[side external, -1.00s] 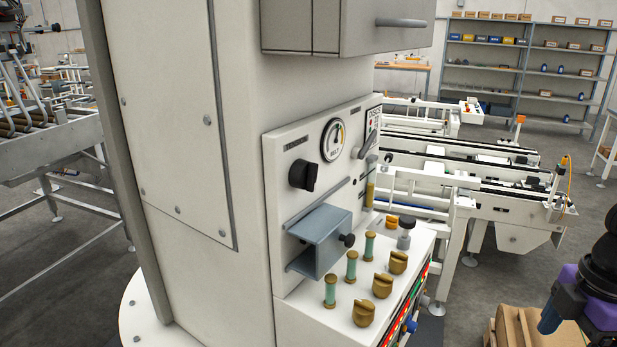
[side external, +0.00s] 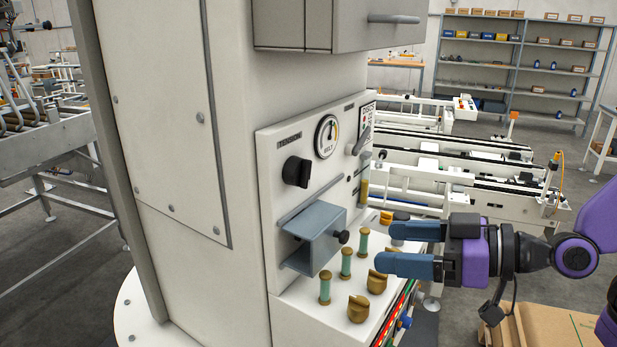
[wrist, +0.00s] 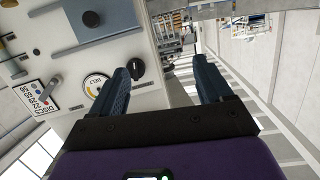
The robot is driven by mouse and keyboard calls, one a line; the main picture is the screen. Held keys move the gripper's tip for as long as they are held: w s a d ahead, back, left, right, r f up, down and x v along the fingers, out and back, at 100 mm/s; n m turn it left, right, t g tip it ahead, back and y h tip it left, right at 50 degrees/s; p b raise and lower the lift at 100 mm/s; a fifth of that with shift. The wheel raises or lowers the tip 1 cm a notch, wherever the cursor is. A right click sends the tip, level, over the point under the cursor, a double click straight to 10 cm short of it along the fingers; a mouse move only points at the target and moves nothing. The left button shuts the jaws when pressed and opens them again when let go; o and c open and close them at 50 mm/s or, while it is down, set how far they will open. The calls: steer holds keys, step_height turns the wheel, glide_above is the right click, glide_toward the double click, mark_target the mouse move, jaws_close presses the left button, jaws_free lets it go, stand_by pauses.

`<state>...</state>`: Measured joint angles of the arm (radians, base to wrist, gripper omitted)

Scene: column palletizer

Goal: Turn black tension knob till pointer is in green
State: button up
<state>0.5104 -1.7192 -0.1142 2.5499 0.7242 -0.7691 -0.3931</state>
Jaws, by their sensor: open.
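The black tension knob (side external: 296,171) sits on the white panel under the TENSION label, with its grip bar roughly upright. The round BELT gauge (side external: 327,136) is to its upper right; its dark pointer stands near the top, and its exact colour zone is too small to tell. My gripper (side external: 388,247) is open and empty, with blue fingers pointing left, in front of the lower console and well right of the knob. In the wrist view the knob (wrist: 138,68) shows beside the left finger, and the gauge (wrist: 95,85) lies left of that finger.
A grey-blue bracket (side external: 318,235) with a small black knob juts out below the tension knob. Several green-handled posts and brass knobs (side external: 358,309) stand on the console ledge below. A grey lever (side external: 362,141) is right of the gauge. A cardboard box (side external: 530,325) is below my arm.

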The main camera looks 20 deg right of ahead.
mark_target(309, 178)
steer(key=w+d+r+m+t+h, duration=0.2)
steer(key=w+r+t, duration=0.1)
steer(key=t, duration=0.1)
steer(key=x, duration=1.7)
steer(key=shift+w+r, duration=0.25)
steer(key=shift+c, duration=0.4)
steer(key=c, duration=1)
